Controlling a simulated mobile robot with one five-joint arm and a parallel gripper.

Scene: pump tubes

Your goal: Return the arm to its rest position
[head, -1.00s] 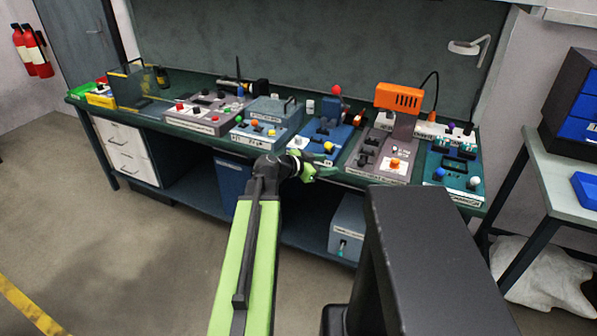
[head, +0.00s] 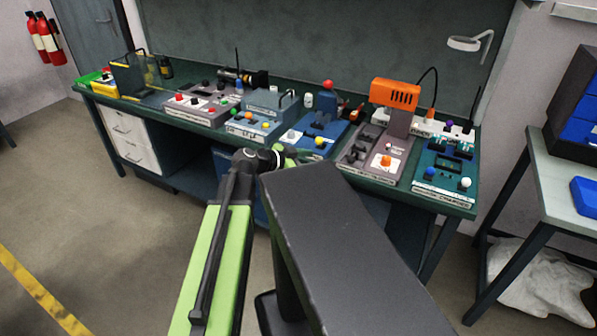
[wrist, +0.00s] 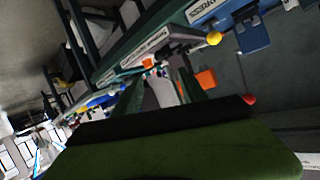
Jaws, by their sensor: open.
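My gripper (head: 292,155) is at the end of my green and black arm (head: 222,255), by the front edge of the workbench (head: 185,125). It is mostly hidden behind my own dark column in the head view. The gripper is open, and its green fingers also show in the wrist view (wrist: 160,92) with nothing clearly held between them. The wrist view is tilted, with bench devices and a yellow knob (wrist: 213,38) beyond the fingers.
Several devices line the bench, including a blue unit with a red ball (head: 327,84) and an orange-topped unit (head: 395,94). A side table (head: 570,185) stands at right, with a white sack (head: 545,285) below. The floor (head: 110,220) at left is clear.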

